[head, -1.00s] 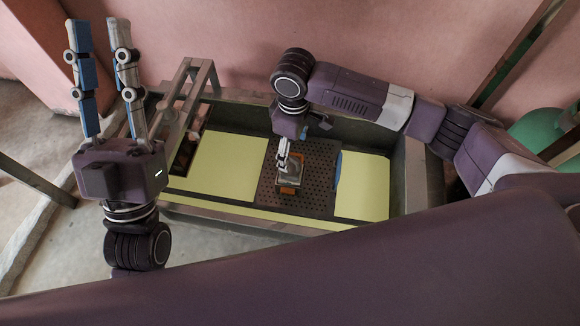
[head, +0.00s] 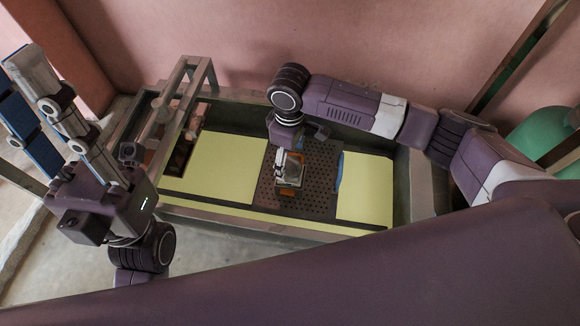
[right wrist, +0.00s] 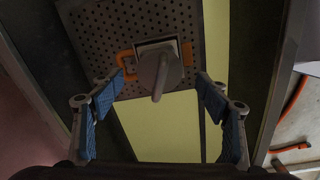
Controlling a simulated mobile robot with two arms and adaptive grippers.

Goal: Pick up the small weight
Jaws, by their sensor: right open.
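A grey block with a rod-like handle (right wrist: 160,70), which looks like the small weight, sits on a dark perforated plate (right wrist: 90,35). An orange handle-like piece (right wrist: 126,60) shows beside it. In the head view the block (head: 290,175) is near the middle of the plate (head: 322,170), partly hidden by my right gripper (head: 287,150). That gripper points down over it; in the right wrist view its blue-padded fingers (right wrist: 163,92) are spread apart, with the handle in the gap between them and nothing held. My left gripper (head: 28,75) is raised at far left, its fingers apart and empty.
The plate lies in a metal trough (head: 415,185) with pale yellow surfaces (head: 235,165) on both sides. A blue object (head: 339,172) is at the plate's right edge. A metal frame (head: 185,90) stands at the trough's left end, and a pink wall (head: 300,40) rises behind.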

